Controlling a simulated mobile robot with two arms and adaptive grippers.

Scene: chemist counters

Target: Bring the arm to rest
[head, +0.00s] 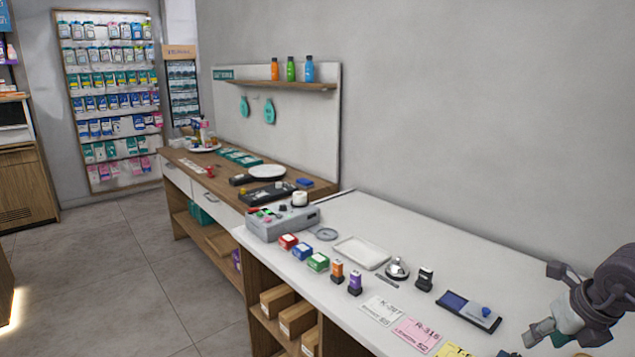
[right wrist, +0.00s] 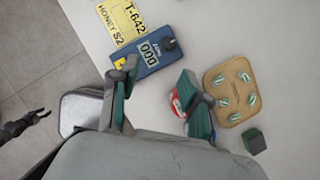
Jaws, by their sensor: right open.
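My right gripper (head: 553,327) is at the lower right of the head view, over the right part of the white counter (head: 420,245). In the right wrist view its two fingers (right wrist: 160,98) are spread apart with nothing gripped between them. A red and white round item (right wrist: 180,103) shows beside the right-hand finger, partly hidden by it; whether they touch is unclear. My left gripper cannot be made out in the head view.
Below the right gripper are a blue device reading 000 (right wrist: 150,52), a yellow T-642 card (right wrist: 125,20), a tan tray (right wrist: 232,78) with several small green-and-white pieces, and a dark green block (right wrist: 254,142). A call bell (head: 398,268) and white tray (head: 362,252) stand farther left.

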